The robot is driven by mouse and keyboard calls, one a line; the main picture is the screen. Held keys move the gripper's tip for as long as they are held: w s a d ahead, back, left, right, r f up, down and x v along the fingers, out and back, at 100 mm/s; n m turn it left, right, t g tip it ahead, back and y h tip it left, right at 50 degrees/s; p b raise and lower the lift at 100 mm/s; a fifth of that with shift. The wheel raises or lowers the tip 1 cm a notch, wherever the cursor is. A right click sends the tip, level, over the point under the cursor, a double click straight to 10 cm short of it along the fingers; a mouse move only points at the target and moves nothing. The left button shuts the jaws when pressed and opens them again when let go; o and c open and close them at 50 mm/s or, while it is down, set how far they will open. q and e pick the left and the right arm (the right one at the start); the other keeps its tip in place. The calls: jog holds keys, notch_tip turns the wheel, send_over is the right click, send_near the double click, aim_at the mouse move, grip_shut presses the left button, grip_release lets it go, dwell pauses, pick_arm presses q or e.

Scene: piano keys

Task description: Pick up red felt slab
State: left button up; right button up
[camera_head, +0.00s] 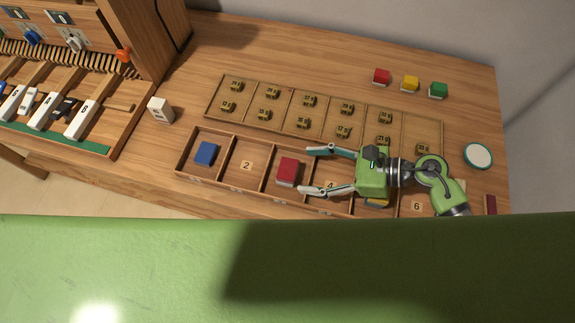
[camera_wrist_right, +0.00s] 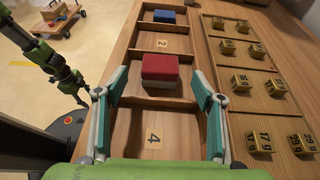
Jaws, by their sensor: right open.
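The red felt slab (camera_head: 287,168) lies in the third compartment of a wooden tray (camera_head: 231,176), on top of a pale block or stack. In the right wrist view the slab (camera_wrist_right: 160,66) shows red on top and whitish below, ahead between my fingers. My right gripper (camera_head: 308,171) is open and empty, over the compartment numbered 4. Its fingertips point at the slab from the right, one to either side of its line and apart from it. My left gripper is not visible in the head view; a green arm of mine shows at the left in the wrist view.
A blue slab (camera_head: 206,153) lies in the first compartment. Behind the tray is a sectioned tray of brass weights (camera_head: 309,100). Red (camera_head: 381,76), yellow (camera_head: 410,84) and green (camera_head: 438,90) blocks stand at the back right. A white block (camera_head: 160,110) stands near the piano keys.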

aim_at(290, 169)
jog(key=shift+a, duration=0.3)
jog(key=p+x, duration=0.2)
jog(key=x, duration=0.2)
jog(key=shift+w, duration=0.15)
jog(key=shift+a+f, duration=0.2)
jog(key=shift+a, duration=0.05)
jog(key=c, duration=0.9)
